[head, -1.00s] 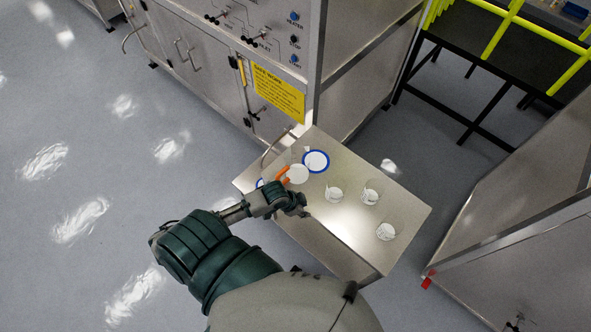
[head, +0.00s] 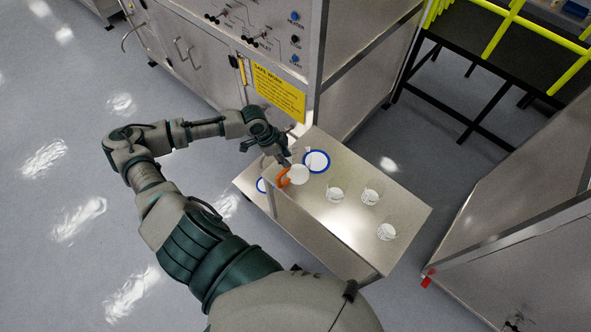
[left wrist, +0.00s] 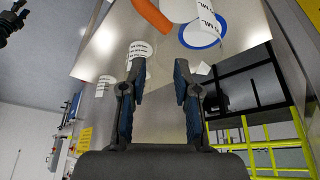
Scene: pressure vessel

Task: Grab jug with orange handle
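The jug (head: 299,175) is whitish, with an orange handle (head: 283,177) on its left side, and stands on the metal cart near its far left end. In the left wrist view the orange handle (left wrist: 153,18) shows at the top edge, with part of the white jug (left wrist: 178,9) beside it. My left gripper (head: 285,160) is just beyond the jug in the head view, above the cart. In the left wrist view its two fingers (left wrist: 160,68) are apart with nothing between them, and the handle lies beyond the tips. My right gripper is not in view.
A blue-rimmed round item (head: 316,168) stands close behind the jug. Several small clear beakers, one in the middle (head: 335,195), stand on the cart top (head: 345,240). A metal cabinet with a yellow sign (head: 280,93) rises behind. Another cabinet (head: 520,230) is at right.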

